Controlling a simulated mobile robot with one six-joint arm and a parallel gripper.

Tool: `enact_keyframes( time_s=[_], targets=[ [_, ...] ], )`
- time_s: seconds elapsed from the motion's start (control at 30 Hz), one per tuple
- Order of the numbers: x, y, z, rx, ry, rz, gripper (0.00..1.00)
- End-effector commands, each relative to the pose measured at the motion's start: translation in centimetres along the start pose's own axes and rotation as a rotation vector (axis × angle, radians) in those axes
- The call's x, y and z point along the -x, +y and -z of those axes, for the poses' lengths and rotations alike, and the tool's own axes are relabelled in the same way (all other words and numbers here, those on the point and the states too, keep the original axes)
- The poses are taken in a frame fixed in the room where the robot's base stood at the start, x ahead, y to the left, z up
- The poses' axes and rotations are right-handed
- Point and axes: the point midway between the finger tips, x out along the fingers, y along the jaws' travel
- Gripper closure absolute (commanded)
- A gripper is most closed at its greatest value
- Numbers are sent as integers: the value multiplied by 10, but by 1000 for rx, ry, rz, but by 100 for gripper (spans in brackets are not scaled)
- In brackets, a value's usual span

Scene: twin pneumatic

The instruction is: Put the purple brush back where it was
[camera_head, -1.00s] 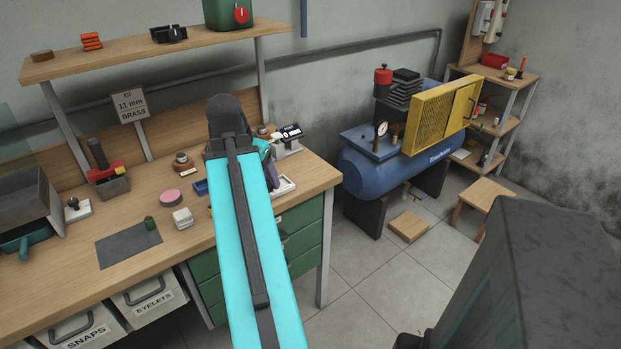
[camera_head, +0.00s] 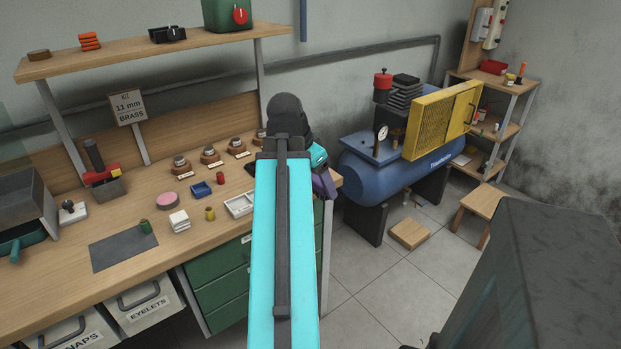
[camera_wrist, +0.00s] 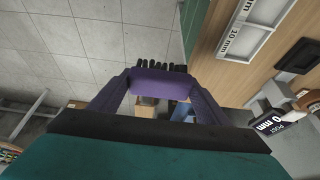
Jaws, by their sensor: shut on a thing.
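The purple brush (camera_wrist: 160,84) is in my gripper (camera_wrist: 158,90), held across between the two fingers in the wrist view. Its row of black bristles (camera_wrist: 158,67) points away from the camera. In the head view my gripper (camera_head: 324,184) is at the right end of the workbench (camera_head: 130,265), largely hidden behind my arm. A purple patch shows there, but I cannot tell brush from fingers. In the wrist view, tiled floor lies below on the left and the benchtop on the right.
A white compartment tray (camera_head: 238,205) and a post display (camera_wrist: 268,122) are on the bench near my gripper. A blue compressor (camera_head: 375,175) with a yellow guard stands to the right. A wooden stool (camera_head: 482,203) is beyond it.

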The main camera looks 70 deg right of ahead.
Motion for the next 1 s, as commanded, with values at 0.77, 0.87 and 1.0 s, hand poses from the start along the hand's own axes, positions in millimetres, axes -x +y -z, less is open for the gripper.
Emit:
enact_keyframes(
  time_s=[0.77, 0.87, 1.0],
  targets=[
    [0, -13, 8, 3, 0, -1, 54],
    [0, -15, 9, 3, 0, -1, 54],
    [-1, -18, 10, 3, 1, 0, 54]
  ],
)
